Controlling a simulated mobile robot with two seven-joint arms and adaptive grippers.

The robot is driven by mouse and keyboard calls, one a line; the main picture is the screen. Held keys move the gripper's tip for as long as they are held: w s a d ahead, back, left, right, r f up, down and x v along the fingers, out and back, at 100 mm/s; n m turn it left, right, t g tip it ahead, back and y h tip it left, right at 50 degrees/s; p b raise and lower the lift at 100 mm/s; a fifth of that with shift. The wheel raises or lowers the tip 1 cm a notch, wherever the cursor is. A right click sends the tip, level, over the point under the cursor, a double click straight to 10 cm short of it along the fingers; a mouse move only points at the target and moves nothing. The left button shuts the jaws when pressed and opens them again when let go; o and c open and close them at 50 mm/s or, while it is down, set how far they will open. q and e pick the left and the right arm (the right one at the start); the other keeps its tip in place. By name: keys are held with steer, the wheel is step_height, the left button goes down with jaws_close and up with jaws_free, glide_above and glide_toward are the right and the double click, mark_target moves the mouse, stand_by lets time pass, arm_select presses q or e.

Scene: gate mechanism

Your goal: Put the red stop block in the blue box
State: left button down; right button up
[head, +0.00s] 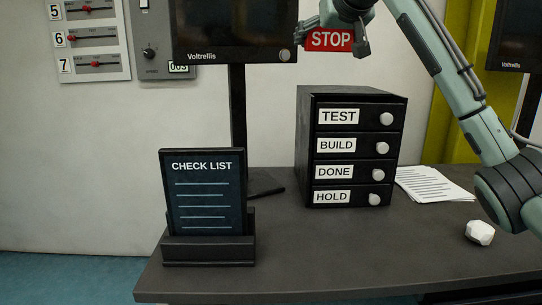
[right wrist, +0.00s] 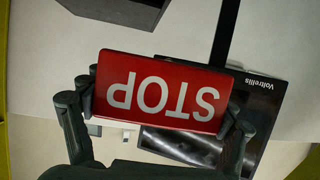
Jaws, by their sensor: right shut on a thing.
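The red stop block (head: 329,40), with STOP in white letters, is held in the air by my right gripper (head: 335,36), above the black drawer unit and beside the monitor. In the right wrist view the block (right wrist: 160,92) appears upside down, with the fingers of my right gripper (right wrist: 158,112) closed on its two ends. No blue box shows in either view. My left gripper is in neither view.
A black drawer unit (head: 306,150) labelled TEST, BUILD, DONE and HOLD stands on the dark table (head: 330,250). A CHECK LIST board (head: 203,195) stands at left. A monitor (head: 235,30), papers (head: 433,184) and a white lump (head: 480,232) are near. The front middle is clear.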

mark_target(361, 290)
steer(key=shift+m+h, duration=0.8)
steer(key=s+d+f, duration=0.2)
steer(key=s+f, duration=0.7)
steer(key=f, duration=0.6)
steer(key=s+d+f, duration=0.2)
steer(key=s+f, duration=0.7)
steer(key=f, duration=0.6)
steer(key=s+d+f, duration=0.2)
steer(key=s+f, duration=0.7)
steer(key=f, duration=0.6)
steer(key=shift+s+d, duration=0.3)
steer(key=shift+d, duration=0.1)
steer(key=shift+c, duration=0.2)
steer(key=shift+w+a+r, duration=0.2)
steer(key=shift+a+r, duration=0.05)
steer(key=shift+a, duration=0.1)
steer(key=shift+d, duration=0.1)
